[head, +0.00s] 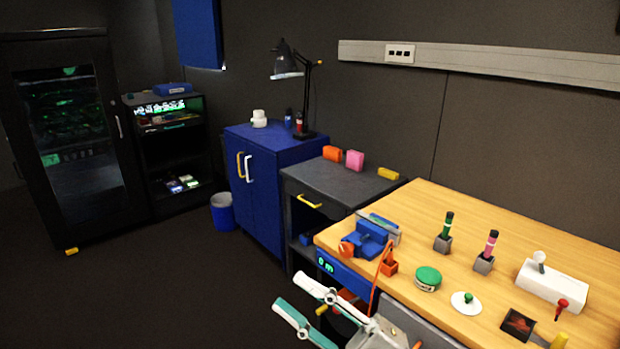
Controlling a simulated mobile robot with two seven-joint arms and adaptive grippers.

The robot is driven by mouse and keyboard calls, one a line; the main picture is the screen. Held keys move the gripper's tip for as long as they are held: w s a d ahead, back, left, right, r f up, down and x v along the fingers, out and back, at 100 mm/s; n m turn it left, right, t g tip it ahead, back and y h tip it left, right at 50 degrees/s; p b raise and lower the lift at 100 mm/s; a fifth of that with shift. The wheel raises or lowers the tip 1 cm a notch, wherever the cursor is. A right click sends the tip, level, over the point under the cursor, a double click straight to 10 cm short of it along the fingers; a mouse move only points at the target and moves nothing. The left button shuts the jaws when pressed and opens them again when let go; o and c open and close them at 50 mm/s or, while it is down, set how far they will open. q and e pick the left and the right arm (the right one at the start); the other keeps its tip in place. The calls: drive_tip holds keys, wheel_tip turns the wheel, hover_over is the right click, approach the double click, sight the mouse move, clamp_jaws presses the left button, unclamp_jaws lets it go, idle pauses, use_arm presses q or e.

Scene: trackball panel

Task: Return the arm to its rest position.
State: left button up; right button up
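My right gripper (291,291) is at the bottom middle of the head view, in front of the wooden workbench's (450,215) left front corner. Its two white and teal fingers are spread apart and point up and left. I see nothing between them. It looks clear of the bench top, but I cannot tell the exact gap to the bench front. My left gripper is not in view.
On the bench are a blue device (370,238), a green-topped round tin (428,278), a white disc with a green knob (466,302) and a white box (552,285). A dark drawer unit (345,183) and blue cabinet (262,190) stand behind. The left floor is mostly clear.

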drive_tip(key=w+d+f+m+t+h, duration=0.1)
drive_tip(key=d+f+m+t+h, duration=0.1)
drive_tip(key=d+f+m+h, duration=0.4)
drive_tip(key=w+d+f+m+t+h, duration=0.1)
drive_tip(key=d+f+m+t+h, duration=0.2)
drive_tip(key=f, duration=0.5)
drive_tip(key=w+d+f+m+t+h, duration=0.1)
drive_tip(key=d+f+m+h, duration=0.25)
drive_tip(key=f+m, duration=0.35)
drive_tip(key=s+d+f+m+g+h, duration=0.2)
drive_tip(key=s+d+f+h, duration=0.1)
drive_tip(key=s+f, duration=0.4)
drive_tip(key=s+d+f+m+g+h, duration=0.3)
drive_tip(key=s+d+f, duration=0.3)
drive_tip(key=f, duration=0.7)
drive_tip(key=shift+s+f+m, duration=0.2)
drive_tip(key=shift+s+m, duration=0.1)
drive_tip(key=shift+s, duration=0.2)
